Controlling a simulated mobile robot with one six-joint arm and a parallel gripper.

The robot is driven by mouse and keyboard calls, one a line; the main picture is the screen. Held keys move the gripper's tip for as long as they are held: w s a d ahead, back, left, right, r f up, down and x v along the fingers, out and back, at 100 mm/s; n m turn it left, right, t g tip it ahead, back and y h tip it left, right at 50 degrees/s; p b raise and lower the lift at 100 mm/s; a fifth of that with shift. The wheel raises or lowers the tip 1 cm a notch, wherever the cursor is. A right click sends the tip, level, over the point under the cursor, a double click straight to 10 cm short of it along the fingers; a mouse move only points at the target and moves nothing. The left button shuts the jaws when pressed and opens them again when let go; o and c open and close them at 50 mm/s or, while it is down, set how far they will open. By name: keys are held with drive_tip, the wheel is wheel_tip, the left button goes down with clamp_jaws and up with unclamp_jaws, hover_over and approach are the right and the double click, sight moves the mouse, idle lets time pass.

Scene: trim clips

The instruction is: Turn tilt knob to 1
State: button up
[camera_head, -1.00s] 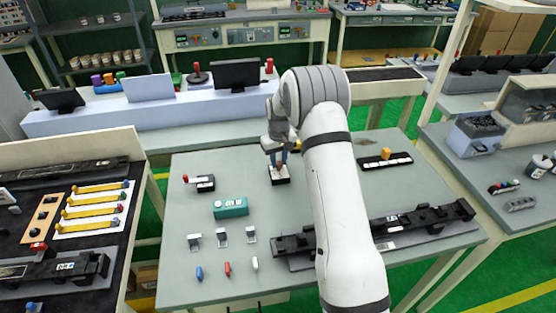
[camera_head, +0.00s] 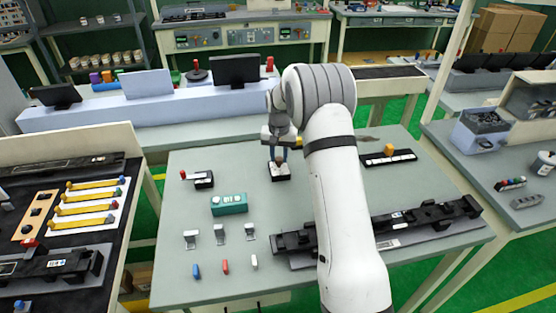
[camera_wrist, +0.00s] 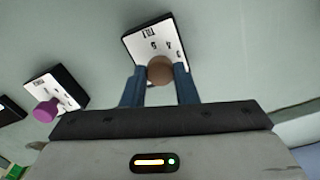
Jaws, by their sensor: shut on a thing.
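The tilt unit is a small black box with a white face marked TILT (camera_wrist: 146,38). It also shows in the head view (camera_head: 281,177), on the grey-green table below my gripper. Its round brown knob (camera_wrist: 160,70) stands between the two blue fingers of my gripper (camera_wrist: 160,84), which are shut on it. In the head view my gripper (camera_head: 278,156) points down at the unit. Small marks are printed beside the knob, but I cannot read which one it points to.
A second box with a purple knob (camera_wrist: 45,110) is close by in the wrist view. On the table (camera_head: 340,205) are a teal box (camera_head: 229,204), a red-handled switch (camera_head: 203,180), a black strip with a yellow block (camera_head: 388,158) and a long black rail (camera_head: 440,218).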

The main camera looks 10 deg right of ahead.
sight(279, 158)
drive_tip(key=m+b, duration=0.2)
drive_tip(key=m, duration=0.4)
drive_tip(key=m+b, duration=0.1)
drive_tip(key=m, duration=0.4)
drive_tip(key=shift+m+b, duration=0.35)
drive_tip(key=shift+m, duration=0.05)
idle(0.3)
drive_tip(key=o, duration=1)
wheel_tip(279, 158, up, 7)
drive_tip(key=shift+f+b, duration=0.1)
drive_tip(key=shift+b, duration=0.35)
drive_tip(key=shift+r, duration=0.5)
